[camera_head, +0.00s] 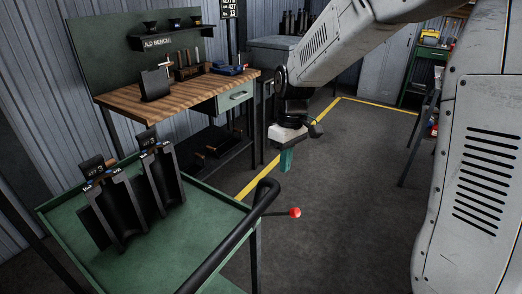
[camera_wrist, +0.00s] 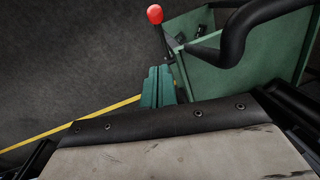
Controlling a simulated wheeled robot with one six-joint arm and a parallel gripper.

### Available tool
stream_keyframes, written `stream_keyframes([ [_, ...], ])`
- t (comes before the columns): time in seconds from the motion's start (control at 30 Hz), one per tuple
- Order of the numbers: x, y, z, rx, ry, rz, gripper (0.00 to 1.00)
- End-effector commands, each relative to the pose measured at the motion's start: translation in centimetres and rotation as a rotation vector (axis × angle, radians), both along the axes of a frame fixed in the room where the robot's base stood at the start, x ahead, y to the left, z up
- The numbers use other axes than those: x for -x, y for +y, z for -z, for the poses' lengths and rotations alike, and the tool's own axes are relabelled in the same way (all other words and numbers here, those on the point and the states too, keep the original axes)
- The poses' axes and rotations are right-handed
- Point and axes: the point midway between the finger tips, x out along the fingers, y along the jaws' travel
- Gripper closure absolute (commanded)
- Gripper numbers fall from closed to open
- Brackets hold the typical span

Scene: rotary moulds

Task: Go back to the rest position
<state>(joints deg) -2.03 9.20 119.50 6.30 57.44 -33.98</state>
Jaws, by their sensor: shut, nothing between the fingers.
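My gripper (camera_head: 286,160) hangs from my grey arm over the open floor in the head view, right of the green cart and apart from it. Its green fingers are together and hold nothing. In the wrist view the fingers (camera_wrist: 158,86) point down over the dark floor, with the cart beside them. No separate rest position marker shows.
The green cart (camera_head: 196,262) carries dark mould halves (camera_head: 120,212), a black handle (camera_head: 232,236) and a red-knobbed lever (camera_head: 294,212). A wooden workbench (camera_head: 190,91) stands behind it. The grey floor (camera_head: 345,190) right of the gripper is clear, crossed by a yellow line farther back.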

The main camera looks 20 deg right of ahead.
Motion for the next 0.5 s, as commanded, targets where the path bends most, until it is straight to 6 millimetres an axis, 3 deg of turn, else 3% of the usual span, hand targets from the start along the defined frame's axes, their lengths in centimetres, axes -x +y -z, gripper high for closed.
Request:
stream_keyframes([
  [0.2, 0.6, -0.1, 0.1, 0.012, 0.030, 0.066, 1.00],
  [0.27, 2.3, -0.3, 0.6, 0.028, 0.074, 0.119, 1.00],
  [0.5, 9.2, -1.3, -2.8, 0.082, 0.098, 0.297, 1.00],
])
